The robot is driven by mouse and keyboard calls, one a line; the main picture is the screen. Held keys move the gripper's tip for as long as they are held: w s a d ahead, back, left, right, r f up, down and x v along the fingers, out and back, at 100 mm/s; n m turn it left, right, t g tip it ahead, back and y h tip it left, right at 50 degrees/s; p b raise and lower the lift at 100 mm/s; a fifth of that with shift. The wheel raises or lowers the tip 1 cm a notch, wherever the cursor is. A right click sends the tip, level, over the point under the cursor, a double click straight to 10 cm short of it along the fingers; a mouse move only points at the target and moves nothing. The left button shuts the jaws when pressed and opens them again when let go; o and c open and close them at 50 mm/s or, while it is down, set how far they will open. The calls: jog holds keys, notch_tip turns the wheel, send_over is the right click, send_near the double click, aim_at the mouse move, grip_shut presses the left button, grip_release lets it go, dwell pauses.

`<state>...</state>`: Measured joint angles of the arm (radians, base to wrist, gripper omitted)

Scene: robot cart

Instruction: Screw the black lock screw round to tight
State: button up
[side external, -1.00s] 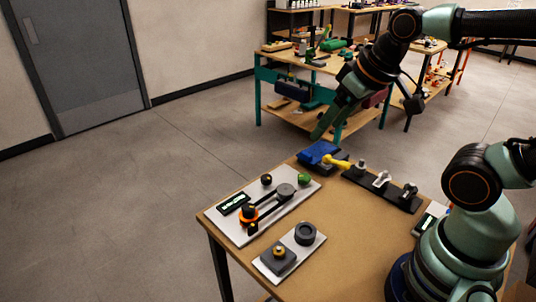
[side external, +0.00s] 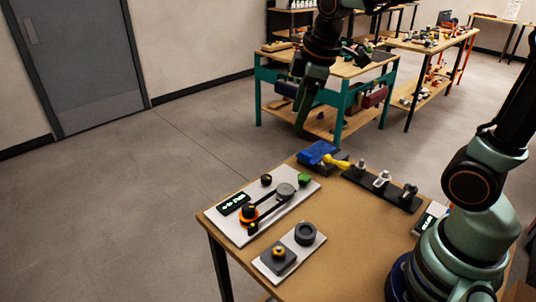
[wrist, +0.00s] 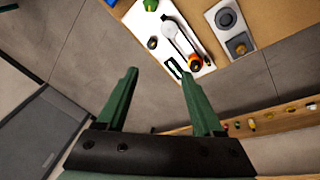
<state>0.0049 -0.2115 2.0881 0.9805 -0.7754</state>
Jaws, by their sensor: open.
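A white panel (side external: 277,216) lies on the near wooden table, and it also shows in the wrist view (wrist: 150,22). On it are a round black knob (side external: 266,179), a green knob (side external: 304,178), a grey disc on a dark arm (side external: 285,190), an orange-ringed black knob (side external: 249,212) and a dark display (side external: 234,204). The round black knob may be the lock screw; I cannot tell for sure. My gripper (side external: 302,122) hangs well above and beyond the panel, fingers pointing down. In the wrist view its fingers (wrist: 159,75) are apart and empty.
A second plate holds a black ring (side external: 305,233) and a block with a brass knob (side external: 279,252). A blue tool with a yellow handle (side external: 318,153) and a dark rack (side external: 381,188) stand behind. The table's right middle is bare. Other benches stand farther back.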

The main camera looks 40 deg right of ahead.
jog(key=w+f+n+g, duration=0.2)
jog(key=w+f+n, duration=0.2)
jog(key=w+n, duration=0.2)
jog(key=n+g, duration=0.1)
jog(key=n, duration=0.5)
send_over(266, 177)
notch_tip(266, 177, down, 7)
notch_tip(266, 177, down, 12)
jog(key=shift+d+r, duration=0.1)
jog(key=shift+r, duration=0.15)
grip_shut()
